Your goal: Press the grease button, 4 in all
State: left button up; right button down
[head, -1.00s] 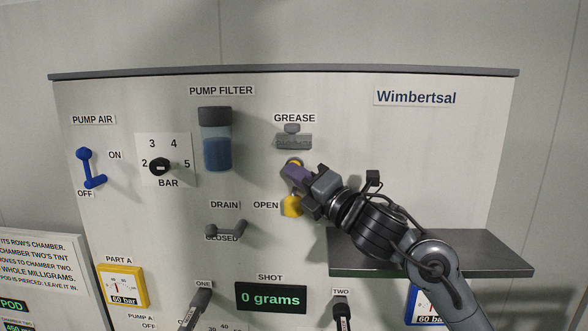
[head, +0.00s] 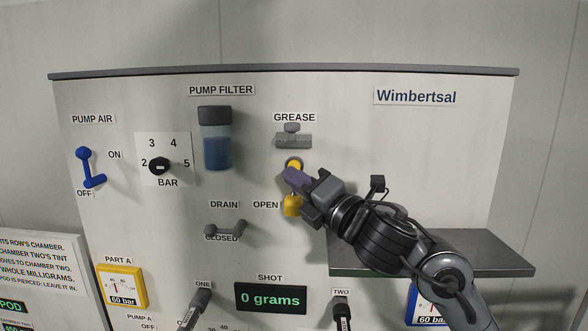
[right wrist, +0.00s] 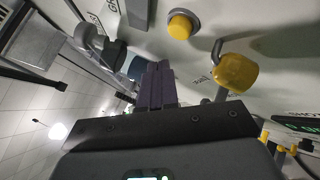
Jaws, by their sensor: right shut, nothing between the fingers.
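The grease button is a yellow round cap in a grey ring (head: 294,164), below the GREASE label and a grey fitting (head: 294,139) on the pale panel. It also shows in the right wrist view (right wrist: 180,26). My right gripper (head: 290,177) is shut and empty. Its purple fingers are just below the button in the head view and cover its lower edge. In the right wrist view the fingers (right wrist: 156,85) appear apart from the button. My left gripper is out of view.
A yellow handle (head: 292,206) by the OPEN label hangs just below my fingers; the right wrist view shows it beside them (right wrist: 236,71). A dark shelf (head: 420,262) juts out under my right arm. A display (head: 270,299) reads 0 grams.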

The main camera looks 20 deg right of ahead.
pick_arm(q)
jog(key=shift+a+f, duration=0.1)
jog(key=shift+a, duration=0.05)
pick_arm(e)
jog(key=shift+s+a, duration=0.35)
jog(key=shift+s, duration=0.4)
jog(key=shift+s+a, duration=0.3)
jog(key=shift+s, duration=0.4)
dwell(0.9)
dwell(0.5)
